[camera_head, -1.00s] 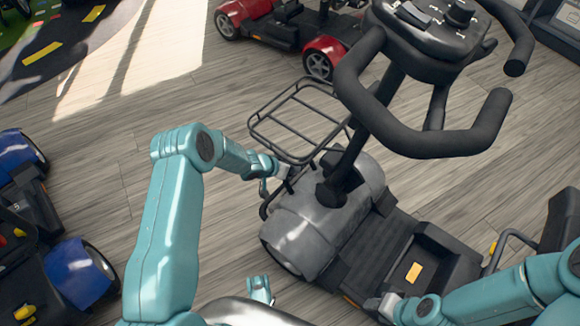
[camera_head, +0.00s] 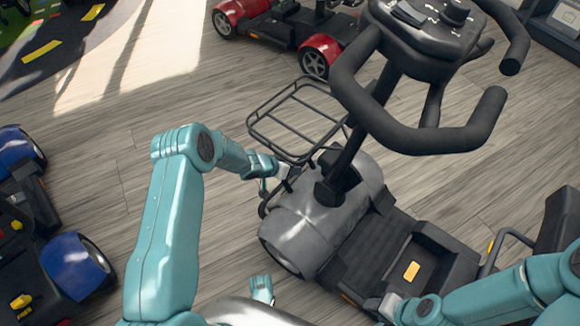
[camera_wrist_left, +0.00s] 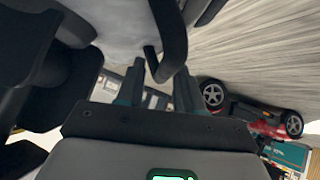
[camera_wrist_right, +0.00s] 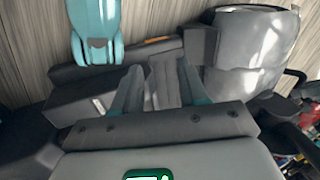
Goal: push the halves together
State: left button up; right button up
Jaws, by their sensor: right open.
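The scooter's front half (camera_head: 318,222) is grey with a black steering column, handlebar (camera_head: 430,140) and front wire basket (camera_head: 298,120). It stands beside the dark deck with a yellow label (camera_head: 411,271), part of the scooter's rear; I cannot tell whether a gap is left between them. My left gripper (camera_head: 283,180) is at the black bar below the basket. In the left wrist view the bar (camera_wrist_left: 172,40) runs between its fingers, but whether they are closed on it is unclear. My right gripper (camera_head: 386,304) is open beside the deck's near edge; the right wrist view shows dark scooter parts between its fingers (camera_wrist_right: 162,85).
A blue scooter (camera_head: 75,265) stands at the left and a red one (camera_head: 320,58) at the back. Wood-look floor (camera_head: 180,105) is clear between them and the grey scooter. A black seat part (camera_head: 560,225) is at the right edge.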

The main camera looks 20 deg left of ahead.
pick_arm(q)
jog(key=shift+o, duration=0.2)
pick_arm(e)
jog(key=shift+a, duration=0.1)
pick_arm(q)
jog(key=shift+s+a+r+p, duration=0.2)
jog(key=shift+a+r+p, duration=0.1)
jog(key=shift+r, duration=0.1)
jog(key=p+v, duration=0.6)
jog(key=v, duration=0.9)
jog(key=shift+s, duration=0.25)
pick_arm(e)
notch_tip(320, 180, up, 6)
jog(key=s+a, duration=0.1)
jog(key=shift+s+g, duration=0.25)
jog(key=shift+g, duration=0.05)
jog(key=shift+a+f, duration=0.1)
